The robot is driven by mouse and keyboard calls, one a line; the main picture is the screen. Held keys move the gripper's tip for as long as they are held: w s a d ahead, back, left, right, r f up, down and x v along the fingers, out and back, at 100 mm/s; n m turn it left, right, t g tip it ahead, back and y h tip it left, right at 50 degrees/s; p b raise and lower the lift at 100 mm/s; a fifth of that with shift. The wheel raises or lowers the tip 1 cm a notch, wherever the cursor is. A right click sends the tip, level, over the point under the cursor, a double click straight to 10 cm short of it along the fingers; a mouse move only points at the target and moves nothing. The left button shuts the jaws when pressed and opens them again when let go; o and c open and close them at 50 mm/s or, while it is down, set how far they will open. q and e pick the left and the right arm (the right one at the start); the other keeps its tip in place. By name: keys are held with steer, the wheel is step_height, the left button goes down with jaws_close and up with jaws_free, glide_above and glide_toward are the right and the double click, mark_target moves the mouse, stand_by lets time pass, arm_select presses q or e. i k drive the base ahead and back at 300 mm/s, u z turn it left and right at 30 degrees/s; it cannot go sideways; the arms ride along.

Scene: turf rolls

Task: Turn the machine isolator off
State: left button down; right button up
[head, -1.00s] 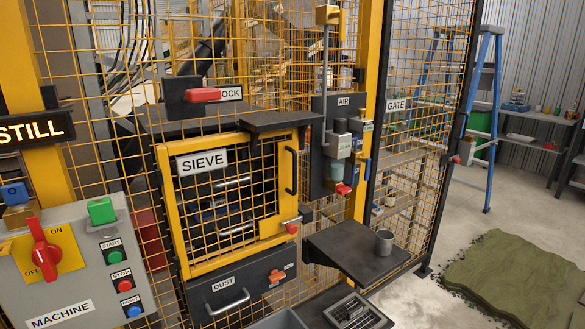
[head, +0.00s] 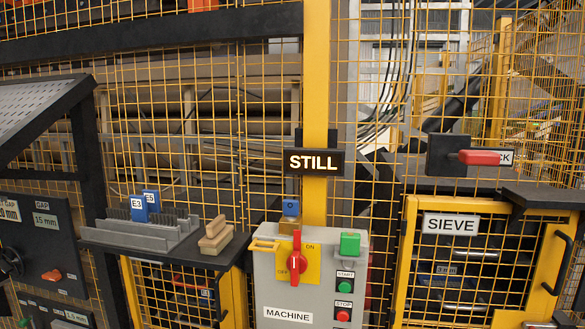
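The machine isolator (head: 296,258) is a red rotary handle on a yellow plate, on the grey box labelled MACHINE (head: 268,290). The handle stands about upright. A STILL sign (head: 314,162) hangs on the yellow post above. Neither of my grippers is in view.
The box also carries a green block (head: 350,244), a green START button (head: 343,287) and a red STOP button (head: 343,314). A shelf (head: 190,249) with a brush and blue tags juts out left; the SIEVE door (head: 450,224) is right. Yellow mesh stands behind.

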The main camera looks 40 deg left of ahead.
mark_target(297, 264)
steer(key=u, duration=1.1)
